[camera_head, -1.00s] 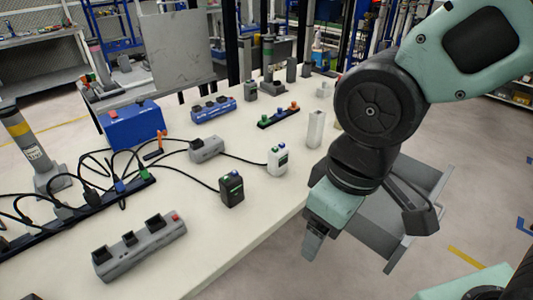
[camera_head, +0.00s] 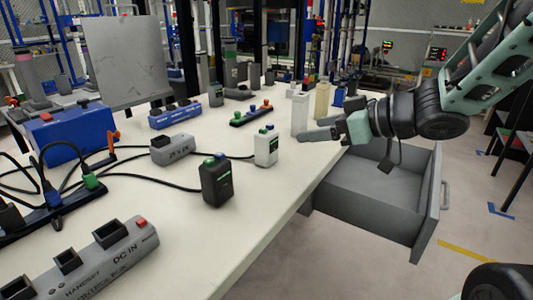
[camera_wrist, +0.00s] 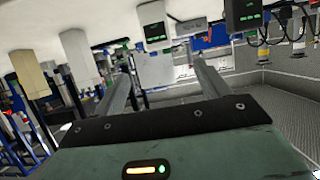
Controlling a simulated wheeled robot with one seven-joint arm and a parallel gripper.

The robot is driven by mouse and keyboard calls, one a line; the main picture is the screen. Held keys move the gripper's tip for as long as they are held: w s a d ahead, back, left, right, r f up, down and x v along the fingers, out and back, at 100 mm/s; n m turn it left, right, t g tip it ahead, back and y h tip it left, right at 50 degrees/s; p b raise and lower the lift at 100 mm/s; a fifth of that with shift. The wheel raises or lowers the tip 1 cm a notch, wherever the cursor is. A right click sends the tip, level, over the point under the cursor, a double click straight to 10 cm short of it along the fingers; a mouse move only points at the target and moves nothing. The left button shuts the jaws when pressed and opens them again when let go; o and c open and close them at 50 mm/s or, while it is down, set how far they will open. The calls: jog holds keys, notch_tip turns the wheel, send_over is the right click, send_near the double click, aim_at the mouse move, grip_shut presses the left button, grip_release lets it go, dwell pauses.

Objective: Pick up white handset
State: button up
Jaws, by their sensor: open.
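The white handset (camera_head: 266,147) stands upright on the pale table, with green and blue parts on top and a dark label. It also shows in the wrist view (camera_wrist: 152,25), hanging upside down near the top middle, beyond the fingers. My gripper (camera_head: 318,134) is at the right edge of the table, to the right of the handset and pointing left towards it, with a gap between. In the wrist view my gripper (camera_wrist: 161,66) has its fingers apart with nothing held between them.
A black handset (camera_head: 216,180) stands left of and nearer than the white one. A white block (camera_head: 300,113) and a beige block (camera_head: 322,100) stand just behind my fingers. A grey charger (camera_head: 172,150) and cables lie left. An open drawer (camera_head: 380,195) hangs below my gripper.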

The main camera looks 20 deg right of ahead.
aim_at(273, 136)
jog(key=p+x, duration=1)
jog(key=shift+f, duration=0.1)
jog(key=shift+x, duration=3.15)
jog(key=shift+w+d, duration=0.1)
jog(key=shift+d, duration=0.05)
jog(key=c, duration=1.1)
